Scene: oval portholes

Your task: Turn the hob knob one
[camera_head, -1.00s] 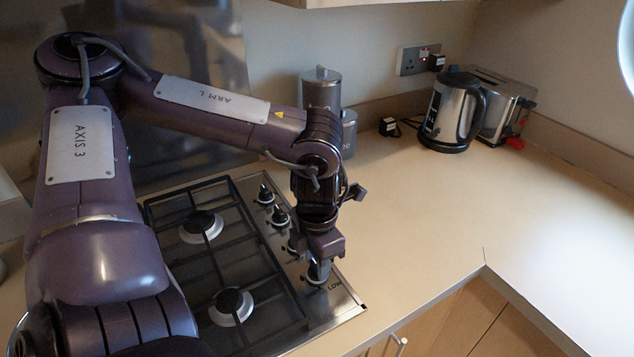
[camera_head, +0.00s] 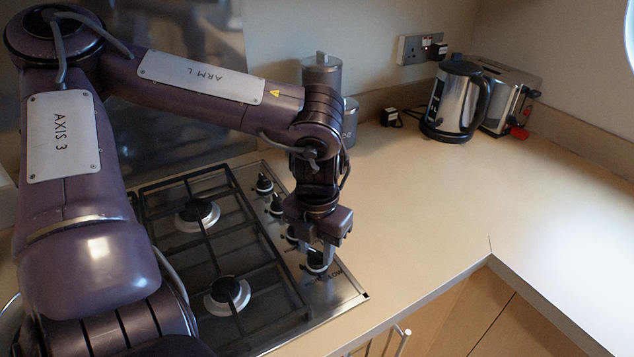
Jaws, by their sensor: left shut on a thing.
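The hob (camera_head: 345,297) has a row of black knobs along its right side. The front knob (camera_head: 317,264), beside the printed word LOW, sits between the fingers of my left gripper (camera_head: 318,254). The gripper points down from above and is shut on this knob. The fingers partly hide it, so I cannot read its pointer. A second knob (camera_head: 293,233) shows just behind the gripper, partly covered. Two more stand clear farther back, the rearmost knob (camera_head: 264,183) among them. My right gripper is not in view.
Black pan grates and burners (camera_head: 228,293) lie left of the knobs. Metal canisters (camera_head: 322,75) stand behind my left wrist. A kettle (camera_head: 455,103) and a toaster (camera_head: 508,98) stand at the back right. The worktop (camera_head: 420,210) right of the hob is clear.

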